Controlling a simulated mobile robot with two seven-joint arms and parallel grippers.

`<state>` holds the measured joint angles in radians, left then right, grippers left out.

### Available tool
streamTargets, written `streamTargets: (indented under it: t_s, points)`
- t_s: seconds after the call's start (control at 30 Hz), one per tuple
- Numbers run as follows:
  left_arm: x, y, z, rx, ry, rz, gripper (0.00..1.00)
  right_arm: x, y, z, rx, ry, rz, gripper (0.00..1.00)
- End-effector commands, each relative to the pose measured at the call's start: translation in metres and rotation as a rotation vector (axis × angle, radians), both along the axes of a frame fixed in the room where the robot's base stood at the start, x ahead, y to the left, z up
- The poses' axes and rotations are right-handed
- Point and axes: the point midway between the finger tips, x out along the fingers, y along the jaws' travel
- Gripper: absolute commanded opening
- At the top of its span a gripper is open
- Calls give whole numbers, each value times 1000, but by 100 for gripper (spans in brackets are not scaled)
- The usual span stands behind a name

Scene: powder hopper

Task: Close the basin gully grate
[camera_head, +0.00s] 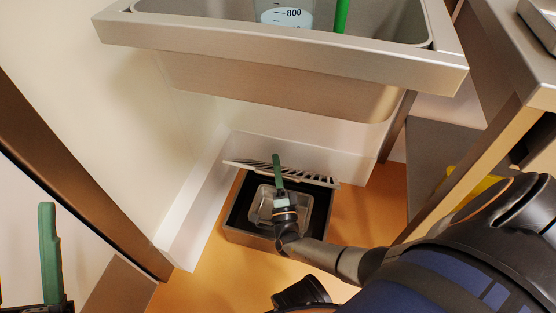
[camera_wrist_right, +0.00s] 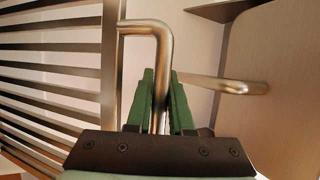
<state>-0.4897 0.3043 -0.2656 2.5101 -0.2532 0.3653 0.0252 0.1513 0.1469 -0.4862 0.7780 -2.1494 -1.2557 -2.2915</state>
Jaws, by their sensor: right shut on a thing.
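The basin gully is a dark open box (camera_head: 233,237) on the floor below the sink, with a metal basket (camera_head: 258,213) inside. Its slatted grate (camera_head: 318,179) stands raised along the back edge of the box, so the opening is uncovered. The grate's slats (camera_wrist_right: 50,65) fill the left of the right wrist view. My right gripper (camera_head: 277,160) reaches over the box to the grate. In the wrist view its green fingers (camera_wrist_right: 160,85) are shut around a bent metal handle (camera_wrist_right: 150,28). My left gripper (camera_head: 48,250) shows only partly at the lower left edge, with one green finger visible.
A steel sink (camera_head: 285,65) overhangs the gully, holding a container marked 800 (camera_head: 285,15) and a green item (camera_head: 341,15). White skirting (camera_head: 195,220) runs close behind and left of the box. A steel bench frame (camera_head: 470,165) stands right. Orange floor (camera_head: 200,290) in front is clear.

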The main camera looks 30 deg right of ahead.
Motion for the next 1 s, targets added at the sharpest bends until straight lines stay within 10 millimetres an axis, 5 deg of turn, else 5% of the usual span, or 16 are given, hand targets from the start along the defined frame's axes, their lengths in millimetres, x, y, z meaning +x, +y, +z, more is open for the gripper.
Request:
streamTargets:
  t_s: [0.33,0.37,0.6,1.0]
  points:
    - [0,0,1,0,0,0,50,0,4,5,-2,-16,2,0]
    - [0,0,1,0,0,0,50,0,4,5,-3,-17,2,22]
    - [0,0,1,1,0,1,50,0,3,4,-2,-13,1,49]
    - [0,0,0,1,-1,1,50,-1,-1,1,-2,-7,-1,50]
